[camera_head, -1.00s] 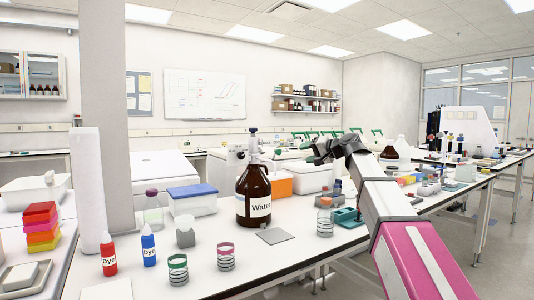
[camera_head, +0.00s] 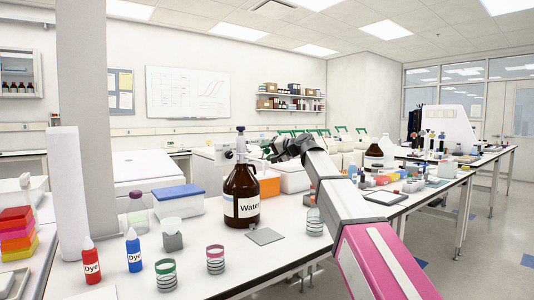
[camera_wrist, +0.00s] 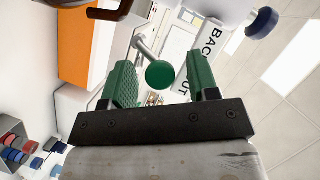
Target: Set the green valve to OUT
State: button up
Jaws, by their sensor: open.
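A brown Water bottle (camera_head: 241,207) stands on the near bench, with a white, blue-capped dispenser (camera_head: 241,146) on top. In the wrist view, the round green valve knob (camera_wrist: 160,74) sits on a pale stem, beside a white label (camera_wrist: 195,62) reading BACK and partly covered letters ending in UT. My gripper (camera_head: 271,150) is to the right of the dispenser, at about its height in the picture. In the wrist view my gripper (camera_wrist: 163,80) is open, its green fingers on either side of the knob in the picture. I cannot tell whether the knob is between them in depth. The knob's setting is unclear.
An orange box (camera_head: 268,184) and a white cooler (camera_head: 292,176) stand behind the bottle. A blue-lidded box (camera_head: 179,201) is to its left, and a grey pad (camera_head: 264,236) lies in front.

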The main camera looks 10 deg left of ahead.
jog(key=shift+w+a+f, duration=0.1)
jog(key=shift+a, duration=0.2)
jog(key=c, duration=0.9)
jog(key=shift+w+d+f+m+y, duration=0.1)
jog(key=shift+m+y, duration=0.15)
jog(key=shift+m, duration=0.25)
jog(key=shift+w+d+f+m+y, duration=0.1)
jog(key=shift+m+y, duration=0.15)
jog(key=shift+m, duration=0.25)
jog(key=o, duration=0.9)
jog(key=v, duration=1)
jog(key=shift+d, duration=0.4)
